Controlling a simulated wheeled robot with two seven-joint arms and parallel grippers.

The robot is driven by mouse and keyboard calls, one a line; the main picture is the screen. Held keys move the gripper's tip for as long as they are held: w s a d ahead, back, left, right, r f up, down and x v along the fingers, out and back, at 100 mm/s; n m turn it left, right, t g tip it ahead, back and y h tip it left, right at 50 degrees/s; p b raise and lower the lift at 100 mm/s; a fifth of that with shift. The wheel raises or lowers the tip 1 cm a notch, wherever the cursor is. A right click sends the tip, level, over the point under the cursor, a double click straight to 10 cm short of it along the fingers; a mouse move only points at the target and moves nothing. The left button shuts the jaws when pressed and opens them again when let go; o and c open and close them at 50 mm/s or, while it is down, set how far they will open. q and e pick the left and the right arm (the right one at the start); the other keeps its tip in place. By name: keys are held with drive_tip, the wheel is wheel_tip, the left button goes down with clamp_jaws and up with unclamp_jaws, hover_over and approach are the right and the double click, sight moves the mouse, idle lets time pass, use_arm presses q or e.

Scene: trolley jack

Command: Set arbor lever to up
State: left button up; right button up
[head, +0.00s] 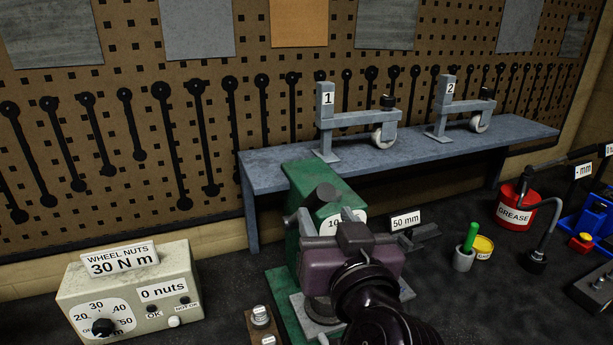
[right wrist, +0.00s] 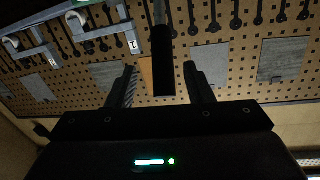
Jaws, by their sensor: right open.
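The green arbor press (head: 305,178) stands on the bench at the centre of the head view. My right gripper (head: 350,222) is in front of it and hides much of its front and part of its label. In the right wrist view the gripper's two fingers (right wrist: 165,85) are apart. A black cylindrical grip on a thin rod, seemingly the arbor lever (right wrist: 162,62), shows between them with a gap on both sides. In the head view I cannot tell the lever's full course or angle. My left gripper is not in view.
A wheel-nut torque box (head: 130,290) stands at left. A raised grey shelf (head: 270,178) holds two numbered stands behind the press.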

sight(321, 207)
drive_tip(key=shift+s+a+r, duration=0.1)
drive_tip(key=shift+s+r, duration=0.05)
drive_tip(key=shift+r, duration=0.25)
drive_tip(key=shift+s, duration=0.2)
drive_tip(key=w+b, duration=0.1)
drive_tip(key=b, duration=0.1)
drive_tip(key=shift+t+b, duration=0.3)
drive_tip(key=shift+b, duration=0.05)
drive_tip(key=b+x, duration=0.2)
drive_tip(key=shift+w+a+f+b, duration=0.1)
drive_tip(key=shift+w+f+b, duration=0.2)
drive_tip(key=shift+w+b, duration=0.05)
drive_tip(key=shift+w+a+r+b, duration=0.15)
drive_tip(key=shift+w+b, duration=0.1)
drive_tip(key=shift+w, duration=0.2)
drive_tip(key=shift+w+a+r+b, duration=0.15)
drive_tip(key=shift+w+b, duration=0.1)
drive_tip(key=shift+w, duration=0.25)
drive_tip(key=shift+w+a+r, duration=0.1)
drive_tip(key=shift+w, duration=0.65)
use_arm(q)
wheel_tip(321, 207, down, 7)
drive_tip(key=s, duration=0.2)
use_arm(e)
clamp_jaws()
